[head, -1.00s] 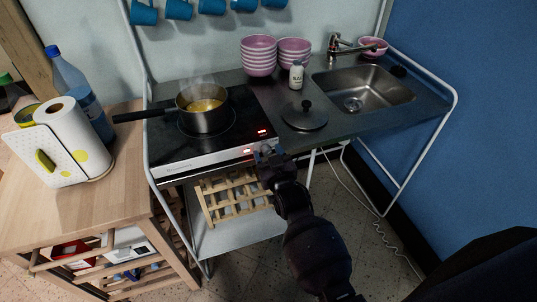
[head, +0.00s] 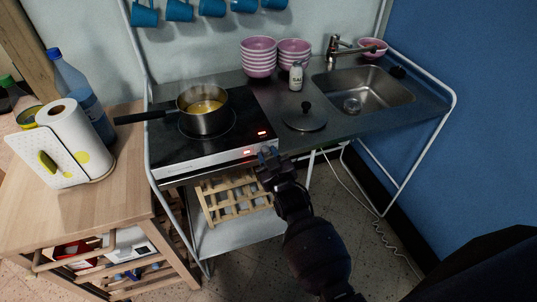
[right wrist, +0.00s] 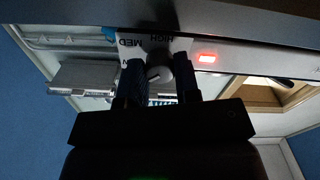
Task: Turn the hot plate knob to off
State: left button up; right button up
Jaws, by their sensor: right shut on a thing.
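The hot plate (head: 165,152) sits on the counter, with red lights lit on its top and front edge. A pot (head: 203,112) of yellow food steams on it. The knob (right wrist: 158,75) shows in the right wrist view on the front panel, below a white label with "MED" and "HIGH" upside down. My right gripper (right wrist: 159,80) is shut on the knob, one finger on each side. In the head view my right gripper (head: 268,156) is at the right end of the hot plate's front and hides the knob. My left gripper is not in view.
A pot lid (head: 305,118), a salt shaker (head: 296,76) and stacked pink bowls (head: 258,57) stand on the counter right of the hot plate. A sink (head: 362,90) is further right. A wooden cart (head: 110,200) with a paper towel roll (head: 70,130) stands at the left.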

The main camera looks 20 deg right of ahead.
jog(key=n, duration=0.4)
jog(key=shift+p, duration=0.4)
jog(key=shift+n, duration=2.8)
jog(key=o, duration=0.9)
jog(key=shift+o, duration=0.2)
jog(key=s, duration=1.1)
jog(key=shift+d, duration=0.2)
jog(key=shift+w, duration=0.1)
